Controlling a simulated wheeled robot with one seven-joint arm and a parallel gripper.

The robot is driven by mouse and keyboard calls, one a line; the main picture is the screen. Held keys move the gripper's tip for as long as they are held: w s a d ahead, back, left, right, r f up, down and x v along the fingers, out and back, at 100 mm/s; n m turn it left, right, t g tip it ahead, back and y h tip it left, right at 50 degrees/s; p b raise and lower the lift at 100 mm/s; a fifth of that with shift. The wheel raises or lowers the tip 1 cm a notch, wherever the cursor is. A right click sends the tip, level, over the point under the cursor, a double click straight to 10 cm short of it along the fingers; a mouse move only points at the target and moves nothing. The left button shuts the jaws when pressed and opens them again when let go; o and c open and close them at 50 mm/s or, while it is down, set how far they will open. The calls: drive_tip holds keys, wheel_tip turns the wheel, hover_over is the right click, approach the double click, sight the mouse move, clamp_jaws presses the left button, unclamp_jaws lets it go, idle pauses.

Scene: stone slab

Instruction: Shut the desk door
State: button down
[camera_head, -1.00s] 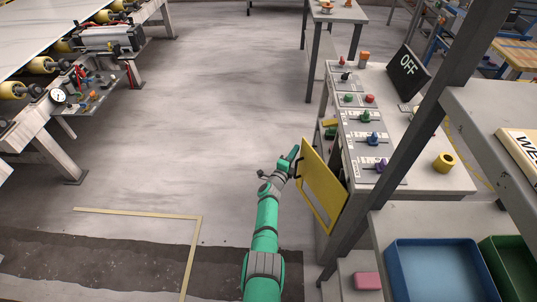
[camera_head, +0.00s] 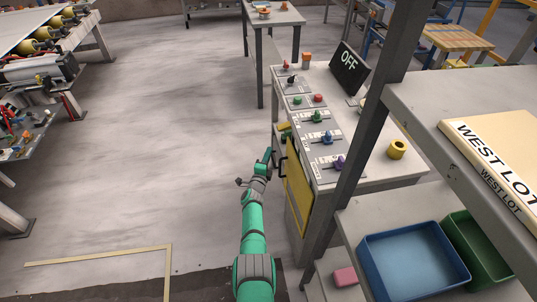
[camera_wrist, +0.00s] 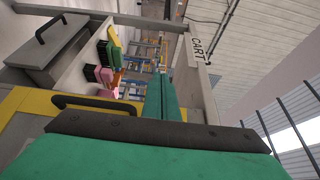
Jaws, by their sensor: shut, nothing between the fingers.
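The desk door is a yellow panel (camera_head: 298,198) on the left side of the grey control desk (camera_head: 408,172). It stands partly open. Its black handle (camera_head: 283,167) faces left. In the wrist view the yellow door edge (camera_wrist: 30,101) and black handle (camera_wrist: 97,103) show at left. Behind them is an open compartment holding coloured blocks (camera_wrist: 107,62). My green gripper (camera_head: 267,158) is shut and empty, just left of the door near its handle. It also shows in the wrist view (camera_wrist: 160,95). I cannot tell whether it touches the door.
A grey post (camera_head: 362,130) and shelf with a blue bin (camera_head: 412,262) and green bin (camera_head: 480,262) stand at right, close to the door. A roller conveyor (camera_head: 45,40) is at far left.

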drive_tip(key=s+a, duration=0.3)
drive_tip(key=a, duration=1)
drive_tip(key=shift+s+a, duration=0.2)
drive_tip(key=shift+a, duration=0.1)
